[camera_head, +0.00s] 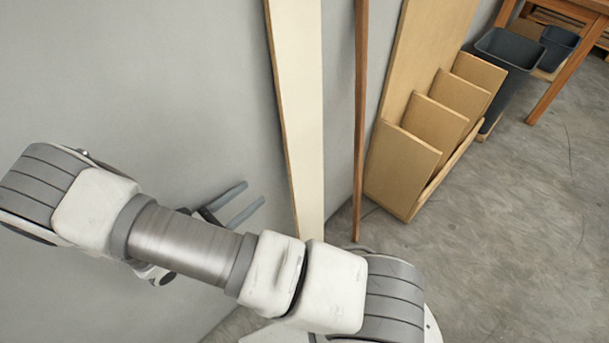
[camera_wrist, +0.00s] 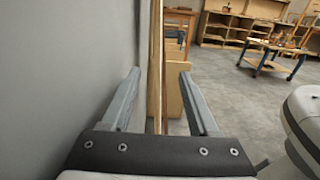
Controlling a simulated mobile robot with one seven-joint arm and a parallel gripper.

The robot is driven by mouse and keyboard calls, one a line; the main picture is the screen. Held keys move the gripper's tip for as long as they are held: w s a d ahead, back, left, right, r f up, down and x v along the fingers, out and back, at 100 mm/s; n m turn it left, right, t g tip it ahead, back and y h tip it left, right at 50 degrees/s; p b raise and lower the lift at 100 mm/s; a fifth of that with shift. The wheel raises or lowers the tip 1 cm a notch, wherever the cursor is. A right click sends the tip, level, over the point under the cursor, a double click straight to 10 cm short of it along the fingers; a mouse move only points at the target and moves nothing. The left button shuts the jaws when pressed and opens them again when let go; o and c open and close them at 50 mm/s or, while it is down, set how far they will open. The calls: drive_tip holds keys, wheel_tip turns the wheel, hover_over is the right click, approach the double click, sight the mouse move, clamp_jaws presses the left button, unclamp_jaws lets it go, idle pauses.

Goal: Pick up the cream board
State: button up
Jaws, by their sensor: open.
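The cream board (camera_head: 302,110) is a tall, narrow plank standing upright and slightly tilted against the grey wall, with a brown left edge. Its top is out of the head view. In the wrist view the board (camera_wrist: 155,65) shows nearly edge-on, ahead between the fingers. My gripper (camera_head: 254,192) is open and empty, left of the board's lower part, with its fingertips pointing at the board and a gap between. The gripper (camera_wrist: 160,74) also shows in the wrist view, with one finger on each side of the board's line.
A thin brown strip (camera_head: 361,120) leans right of the board. Further right stand a wooden rack (camera_head: 405,155) and a dark bin (camera_head: 508,48). The grey wall (camera_head: 130,80) is close on the left. Open floor (camera_head: 520,220) lies right. A blue-legged table (camera_wrist: 270,55) stands far off.

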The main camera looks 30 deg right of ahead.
drive_tip(key=b, duration=0.2)
approach(297, 155)
drive_tip(key=d, duration=0.1)
drive_tip(key=w+d+f, duration=0.1)
drive_tip(key=d, duration=0.1)
drive_tip(key=w+d, duration=0.1)
drive_tip(key=shift+d+f, duration=0.35)
drive_tip(key=shift+f, duration=0.05)
drive_tip(key=shift+r+b+x, duration=0.2)
drive_tip(key=shift+b+x, duration=0.85)
drive_tip(key=shift+x, duration=1.9)
drive_tip(key=shift+w, duration=0.1)
drive_tip(key=shift+c, duration=0.3)
clamp_jaws()
drive_tip(key=shift+a, duration=0.1)
